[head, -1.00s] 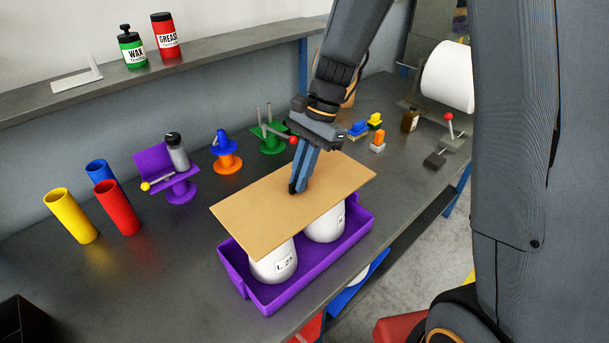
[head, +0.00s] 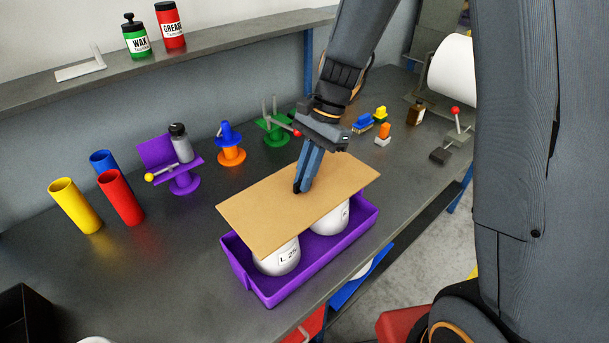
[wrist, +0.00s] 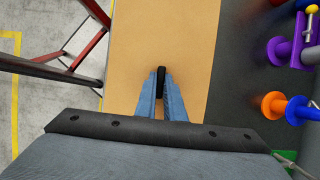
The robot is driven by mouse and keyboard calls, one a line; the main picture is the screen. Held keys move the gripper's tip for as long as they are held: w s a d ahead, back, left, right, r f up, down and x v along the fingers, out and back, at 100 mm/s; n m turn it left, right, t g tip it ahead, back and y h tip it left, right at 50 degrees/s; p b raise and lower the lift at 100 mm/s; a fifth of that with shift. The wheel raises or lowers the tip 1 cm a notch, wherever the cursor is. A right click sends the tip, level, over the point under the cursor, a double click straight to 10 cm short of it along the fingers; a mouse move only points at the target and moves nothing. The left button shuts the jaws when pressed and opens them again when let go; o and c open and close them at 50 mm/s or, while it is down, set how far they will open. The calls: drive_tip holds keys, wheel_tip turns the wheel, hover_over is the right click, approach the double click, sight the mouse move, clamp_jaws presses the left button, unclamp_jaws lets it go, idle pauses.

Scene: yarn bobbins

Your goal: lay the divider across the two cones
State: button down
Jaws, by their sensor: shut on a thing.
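The divider is a flat tan board (head: 270,212), seen lying roughly level over two white cones in the head view. The near cone (head: 278,260) carries a label, and the far cone (head: 330,220) shows under the board's right part. Both cones stand in a purple tray (head: 300,283). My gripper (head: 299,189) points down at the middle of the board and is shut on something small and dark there. In the wrist view the fingertips (wrist: 161,75) close on a black piece over the tan board (wrist: 160,35). Whether the board touches the cone tops is hidden.
Yellow (head: 75,207), red (head: 121,200) and blue tubes stand at the left of the dark bench (head: 170,270). A purple holder (head: 178,178), an orange-and-blue spool (head: 230,150) and a green stand (head: 272,131) line the back. Small blocks lie beyond my gripper.

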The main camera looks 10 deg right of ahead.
drive_tip(key=shift+f, duration=0.3)
drive_tip(key=c, duration=1.8)
unclamp_jaws()
drive_tip(key=shift+o, duration=0.2)
drive_tip(key=b+v, duration=0.2)
drive_tip(key=v, duration=0.5)
drive_tip(key=shift+r, duration=0.35)
